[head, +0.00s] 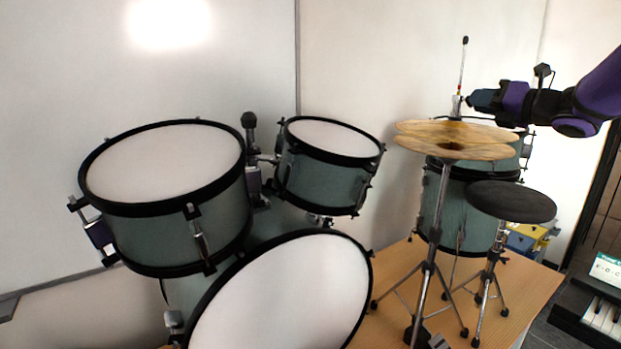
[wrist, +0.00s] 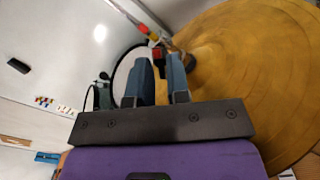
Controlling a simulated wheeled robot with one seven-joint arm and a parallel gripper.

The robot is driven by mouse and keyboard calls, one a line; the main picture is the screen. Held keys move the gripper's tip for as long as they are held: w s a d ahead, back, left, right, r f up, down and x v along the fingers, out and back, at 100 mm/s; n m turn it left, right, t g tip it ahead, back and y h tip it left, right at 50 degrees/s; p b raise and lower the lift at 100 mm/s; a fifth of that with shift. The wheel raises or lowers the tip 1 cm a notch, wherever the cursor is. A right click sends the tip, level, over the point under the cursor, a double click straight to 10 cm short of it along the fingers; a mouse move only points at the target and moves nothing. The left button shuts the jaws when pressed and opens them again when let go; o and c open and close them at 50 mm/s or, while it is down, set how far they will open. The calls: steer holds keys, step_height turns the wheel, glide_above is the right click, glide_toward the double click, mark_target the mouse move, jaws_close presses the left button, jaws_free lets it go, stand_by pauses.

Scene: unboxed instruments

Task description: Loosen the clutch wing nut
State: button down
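The hi-hat clutch (head: 457,103) is a small metal piece on the upright rod, just above the brass cymbals (head: 455,131). The rod (head: 462,66) has a red section and a black tip. In the wrist view, a small red and black part (wrist: 155,39) shows just beyond the fingertips, beside the slanting rod (wrist: 140,21). I cannot clearly make out the wing nut's shape. My gripper (head: 470,99) comes in from the right at clutch height, close beside it. In the wrist view, my gripper (wrist: 158,68) has its two blue-grey fingers apart, with a gap between them.
The cymbal (wrist: 265,70) fills the wrist view's right side, close to the fingers. A green floor tom (head: 460,205) stands behind the hi-hat, and a round black seat (head: 511,202) to its right. Two toms (head: 175,215) and a bass drum (head: 285,300) stand left. The wall is behind.

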stand_by(0.4)
steer(key=n, duration=0.2)
steer(key=shift+n, duration=0.4)
steer(key=c, duration=1.5)
jaws_free()
steer(key=shift+n, duration=0.4)
steer(key=o, duration=0.4)
steer(key=shift+s+d, duration=0.1)
steer(key=shift+s, duration=0.05)
steer(key=shift+v, duration=2.9)
